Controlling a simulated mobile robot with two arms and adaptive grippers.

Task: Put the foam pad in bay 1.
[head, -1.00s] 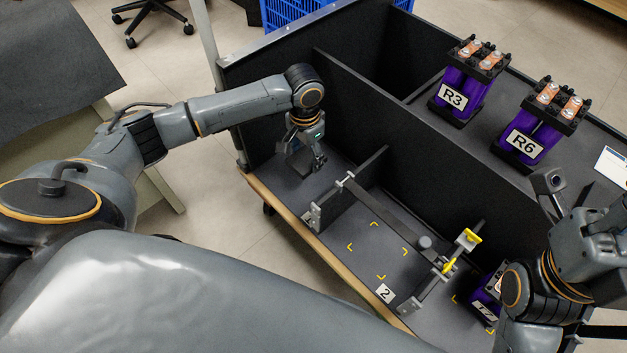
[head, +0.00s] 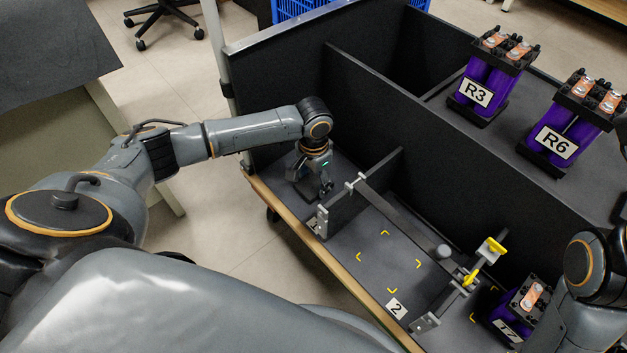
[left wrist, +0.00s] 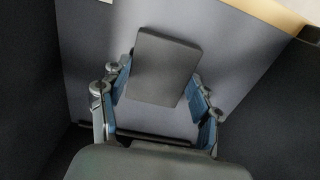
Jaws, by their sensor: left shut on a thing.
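The foam pad (left wrist: 165,66) is a flat dark grey block in the left wrist view. My left gripper (left wrist: 158,92) is shut on it, with a blue-lined finger at each side. In the head view my left gripper (head: 318,185) is low in the leftmost bay (head: 338,165), close to its floor; I cannot tell whether the pad touches the floor.
A black divider (head: 365,190) separates this bay from the bay marked 2 (head: 396,308), which has yellow corner marks and a bar with a yellow-handled clamp (head: 480,262) beside it. Purple units R3 (head: 487,80) and R6 (head: 565,125) stand behind the tall partition. Another purple unit (head: 512,315) is at lower right.

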